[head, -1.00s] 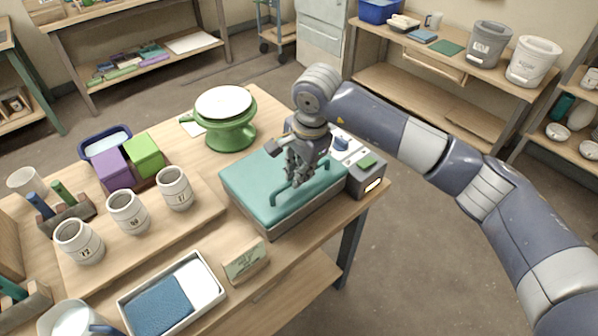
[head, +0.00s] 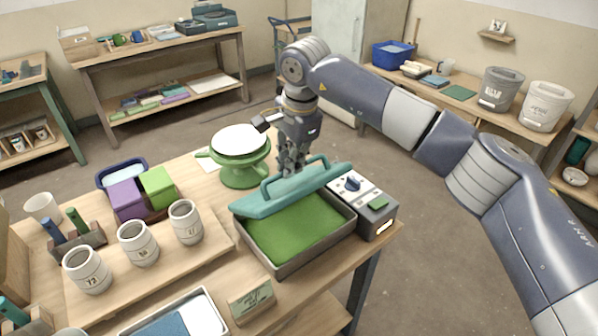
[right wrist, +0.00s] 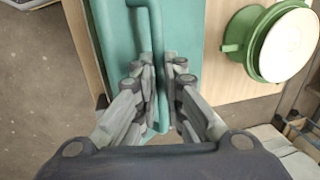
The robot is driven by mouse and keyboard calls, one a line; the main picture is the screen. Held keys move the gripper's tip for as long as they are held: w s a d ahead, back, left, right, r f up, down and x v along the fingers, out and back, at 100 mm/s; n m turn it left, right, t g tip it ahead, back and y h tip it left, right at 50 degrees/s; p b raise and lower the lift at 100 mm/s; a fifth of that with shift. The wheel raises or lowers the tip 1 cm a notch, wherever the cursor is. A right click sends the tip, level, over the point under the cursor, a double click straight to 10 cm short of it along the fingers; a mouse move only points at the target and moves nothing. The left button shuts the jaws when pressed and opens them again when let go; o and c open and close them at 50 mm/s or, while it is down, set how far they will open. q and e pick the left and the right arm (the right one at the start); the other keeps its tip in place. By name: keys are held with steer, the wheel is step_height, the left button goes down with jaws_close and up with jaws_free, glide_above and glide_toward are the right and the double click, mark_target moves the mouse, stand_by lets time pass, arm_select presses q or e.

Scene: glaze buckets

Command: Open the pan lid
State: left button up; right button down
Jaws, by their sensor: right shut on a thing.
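The pan (head: 284,270) is a grey rectangular tray at the table's right end, with a green surface (head: 295,228) showing inside. Its teal lid (head: 318,190) is tilted up along the far side, so the front of the pan is uncovered. The lid has a bar handle (head: 265,187). My left gripper is out of view.
A grey control box with a knob (head: 352,184) adjoins the pan's right side. A green stand with a white top (head: 240,141) stands behind left. White jars (head: 185,222) and a small sign (head: 251,301) are left and in front.

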steer(key=shift+w+a+f, duration=0.15)
steer(key=shift+a+f, duration=0.1)
steer(key=shift+f, duration=0.05)
steer(key=c, duration=2)
jaws_free()
steer(key=o, duration=0.3)
steer(key=shift+w+a+f, duration=0.1)
steer(key=shift+w+a, duration=0.05)
steer(key=shift+o, duration=0.2)
steer(key=shift+w+a+f, duration=0.2)
steer(key=shift+w+a, duration=0.15)
steer(key=shift+w, duration=0.15)
steer(key=shift+s+d+r, duration=0.2)
steer(key=shift+d+r, duration=0.1)
steer(key=shift+r, duration=0.05)
steer(key=v, duration=1.1)
steer(key=shift+r, duration=0.35)
